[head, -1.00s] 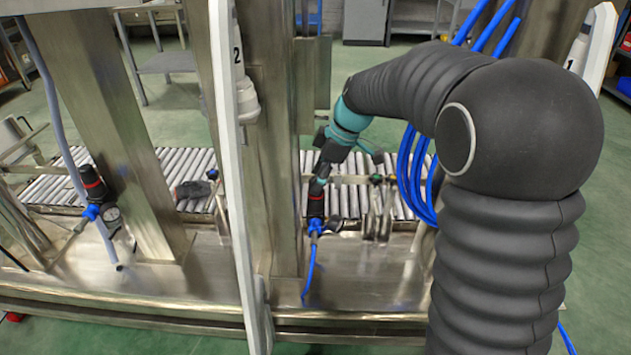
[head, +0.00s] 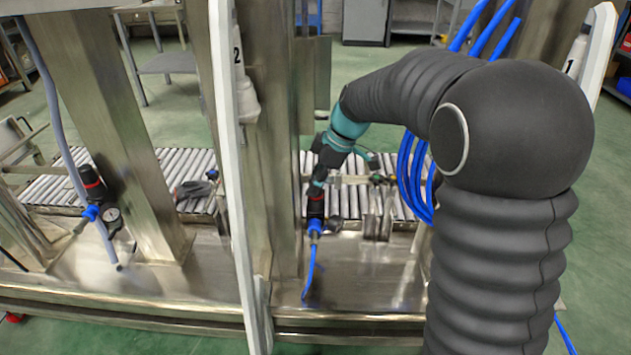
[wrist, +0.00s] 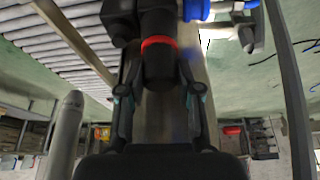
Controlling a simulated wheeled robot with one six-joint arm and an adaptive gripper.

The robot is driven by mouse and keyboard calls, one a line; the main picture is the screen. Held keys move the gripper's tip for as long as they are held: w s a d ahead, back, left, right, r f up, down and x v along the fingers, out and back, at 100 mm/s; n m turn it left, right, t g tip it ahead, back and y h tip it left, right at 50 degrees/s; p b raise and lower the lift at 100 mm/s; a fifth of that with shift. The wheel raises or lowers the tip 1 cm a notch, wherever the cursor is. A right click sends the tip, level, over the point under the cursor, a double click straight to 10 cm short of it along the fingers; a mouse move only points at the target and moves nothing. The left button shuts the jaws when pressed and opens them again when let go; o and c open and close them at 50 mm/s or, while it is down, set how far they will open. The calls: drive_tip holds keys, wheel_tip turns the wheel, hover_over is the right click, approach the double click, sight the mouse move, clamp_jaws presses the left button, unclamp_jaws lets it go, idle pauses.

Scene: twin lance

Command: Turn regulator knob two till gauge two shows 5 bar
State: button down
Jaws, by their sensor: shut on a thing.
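A regulator (head: 315,207) with a black body, red ring and blue fittings stands right of the white post marked 2 (head: 238,100). My gripper (head: 317,190) reaches down onto its top. In the wrist view, the fingers of my gripper (wrist: 160,97) are closed on both sides of its black knob (wrist: 160,66), below the red ring (wrist: 158,41). I cannot read any number on this regulator, and its gauge face is not visible. A second regulator (head: 92,183) stands at the left, with a small round gauge (head: 112,216) too small to read.
A steel column (head: 270,150) rises close to the left of my gripper. Blue hoses (head: 413,175) hang to its right. A roller conveyor (head: 345,198) runs behind. A steel ledge (head: 370,270) lies in front. A post marked 1 (head: 590,60) is at right.

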drive_tip(key=shift+m, duration=0.4)
drive_tip(key=m+t+b, duration=0.1)
drive_tip(key=m+b, duration=0.1)
drive_tip(key=m, duration=0.1)
drive_tip(key=shift+f+t, duration=0.1)
drive_tip(key=shift+t, duration=0.2)
drive_tip(key=m+t+h, duration=0.1)
drive_tip(key=m, duration=0.2)
drive_tip(key=shift+m, duration=0.3)
drive_tip(key=m, duration=0.2)
drive_tip(key=m+t+h, duration=0.1)
drive_tip(key=m, duration=0.1)
drive_tip(key=shift+h+p, duration=0.3)
drive_tip(key=shift+p, duration=0.05)
drive_tip(key=shift+m+h, duration=0.8)
drive_tip(key=shift+m, duration=1.3)
drive_tip(key=c, duration=0.8)
unclamp_jaws()
drive_tip(key=shift+t, duration=0.3)
drive_tip(key=shift+o, duration=0.2)
